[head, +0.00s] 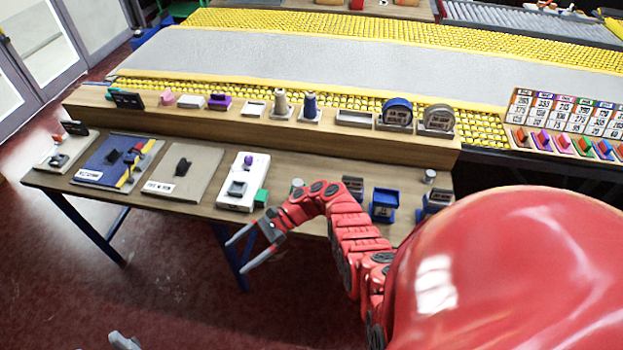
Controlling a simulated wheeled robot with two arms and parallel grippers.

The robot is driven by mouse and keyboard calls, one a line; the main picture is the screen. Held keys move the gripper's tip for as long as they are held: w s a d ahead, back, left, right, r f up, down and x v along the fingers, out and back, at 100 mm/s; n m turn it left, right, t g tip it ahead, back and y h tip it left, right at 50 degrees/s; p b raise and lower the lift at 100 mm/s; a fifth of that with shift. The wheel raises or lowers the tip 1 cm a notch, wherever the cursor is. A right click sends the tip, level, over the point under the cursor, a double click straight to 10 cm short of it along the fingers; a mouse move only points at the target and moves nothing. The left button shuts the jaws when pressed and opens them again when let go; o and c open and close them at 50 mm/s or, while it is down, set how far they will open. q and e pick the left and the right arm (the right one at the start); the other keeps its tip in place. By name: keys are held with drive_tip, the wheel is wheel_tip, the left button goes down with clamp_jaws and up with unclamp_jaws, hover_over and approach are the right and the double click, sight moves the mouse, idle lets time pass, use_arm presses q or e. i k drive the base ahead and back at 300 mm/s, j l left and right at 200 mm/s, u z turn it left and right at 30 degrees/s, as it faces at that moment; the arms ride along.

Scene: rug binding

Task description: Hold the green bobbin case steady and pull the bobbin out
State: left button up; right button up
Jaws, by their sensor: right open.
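A small green block (261,198), which looks like the green bobbin case, sits at the right side of a white plate (236,203) on the front table. I cannot make out a bobbin in it at this size. My right gripper (236,257) is open and empty, in front of and below the table's front edge, apart from the green block. Its fingers point left. A grey tip at the bottom edge (124,342) may be part of my left gripper; its jaws cannot be made out.
On the table (212,212), a grey cylinder (297,185) and a blue holder (383,205) stand to the right. A beige board (203,176) lies left. A raised wooden shelf (240,128) with spools and blocks runs behind. Floor in front is clear.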

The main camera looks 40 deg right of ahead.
sight(297, 183)
drive_tip(key=i+l, duration=0.1)
drive_tip(key=l, duration=0.3)
drive_tip(key=i+l, duration=0.1)
drive_tip(key=l, duration=0.25)
drive_tip(key=i+l, duration=0.1)
drive_tip(key=l, duration=0.3)
drive_tip(key=i+l, duration=0.1)
drive_tip(key=l, duration=0.25)
drive_tip(key=i+l, duration=0.1)
drive_tip(key=l, duration=0.3)
